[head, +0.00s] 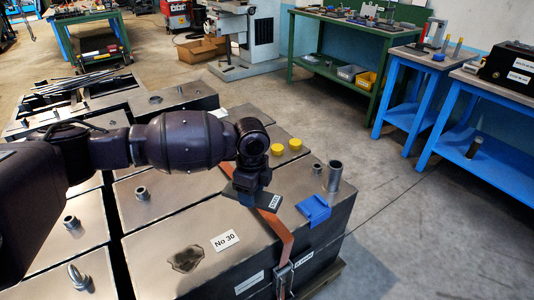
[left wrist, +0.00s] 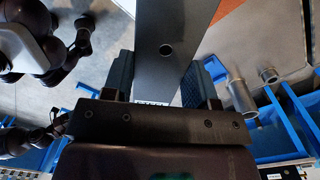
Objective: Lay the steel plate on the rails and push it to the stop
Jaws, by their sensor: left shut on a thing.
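My left gripper (head: 249,190) is shut on a dark grey flat plate (head: 266,200) with a small white label, held over the top of a large dark box near its right end. In the left wrist view the steel plate (left wrist: 176,25) runs up between the two fingers and has a round hole. The gripper in that view (left wrist: 152,85) has a finger on each side of the plate. I cannot make out the rails or the stop for certain. A blue piece (head: 314,209) sits at the box's right edge. My right gripper is not seen.
An orange strap (head: 283,241) crosses the box (head: 165,255). Blue tables (head: 407,85) and a green bench (head: 340,30) are farther right. The floor (head: 420,235) right of the box is clear.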

